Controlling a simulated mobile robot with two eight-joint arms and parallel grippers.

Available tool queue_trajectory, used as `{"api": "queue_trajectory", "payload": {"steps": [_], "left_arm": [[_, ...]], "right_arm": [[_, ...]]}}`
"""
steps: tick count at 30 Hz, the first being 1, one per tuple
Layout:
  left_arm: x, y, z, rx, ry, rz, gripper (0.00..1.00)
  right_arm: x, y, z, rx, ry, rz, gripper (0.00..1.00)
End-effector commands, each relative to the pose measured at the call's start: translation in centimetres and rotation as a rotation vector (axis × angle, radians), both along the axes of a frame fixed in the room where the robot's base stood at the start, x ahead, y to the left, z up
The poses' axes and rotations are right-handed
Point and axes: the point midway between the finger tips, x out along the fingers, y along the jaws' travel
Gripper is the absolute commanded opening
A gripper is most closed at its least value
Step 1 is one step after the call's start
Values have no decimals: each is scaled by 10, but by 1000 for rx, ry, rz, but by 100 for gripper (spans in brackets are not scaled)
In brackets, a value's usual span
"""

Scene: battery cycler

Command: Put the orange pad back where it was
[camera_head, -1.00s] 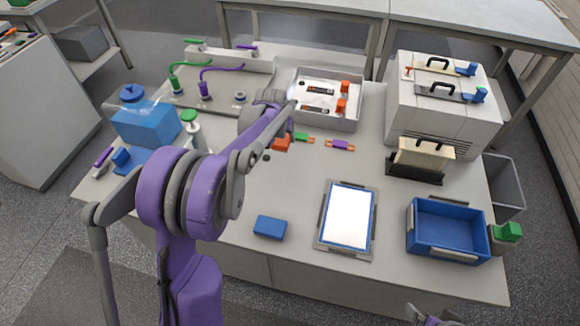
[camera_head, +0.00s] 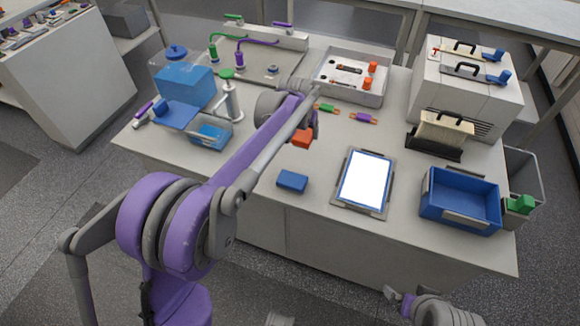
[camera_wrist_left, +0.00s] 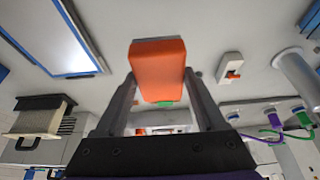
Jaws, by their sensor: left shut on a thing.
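The orange pad (camera_head: 302,138) is held between the fingers of my left gripper (camera_head: 300,128), over the middle of the worktable. In the left wrist view the orange pad (camera_wrist_left: 158,68) fills the space between the two fingers of my left gripper (camera_wrist_left: 162,88), with a finger on either side of it. I cannot tell how high it is above the table. A blue pad (camera_head: 292,181) lies on the table in front of it. My right gripper (camera_head: 398,300) shows only in part at the lower right, off the table's front edge; its opening is unclear.
A white-screened tablet (camera_head: 364,180) lies right of the blue pad, with a blue bin (camera_head: 460,208) farther right. Green (camera_head: 326,108) and purple (camera_head: 363,118) clips lie behind the orange pad, before a grey tray (camera_head: 378,98). The table between the orange and blue pads looks bare.

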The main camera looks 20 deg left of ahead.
Motion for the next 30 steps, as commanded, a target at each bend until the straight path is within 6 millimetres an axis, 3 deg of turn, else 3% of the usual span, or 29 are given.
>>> {"api": "queue_trajectory", "payload": {"steps": [9, 17, 22, 30], "left_arm": [[1, -4, -49, 0, 0, -6, 20], [1, -4, -72, 0, 0, -5, 20], [1, -4, -96, 0, 0, -5, 20], [1, -4, -99, 0, 0, -5, 20]], "right_arm": [[0, 0, -5, 0, 2, 0, 100], [-1, 0, -7, 0, 2, 0, 100], [-1, 0, -9, 0, 3, 0, 100], [-1, 0, -9, 0, 3, 0, 100]]}}
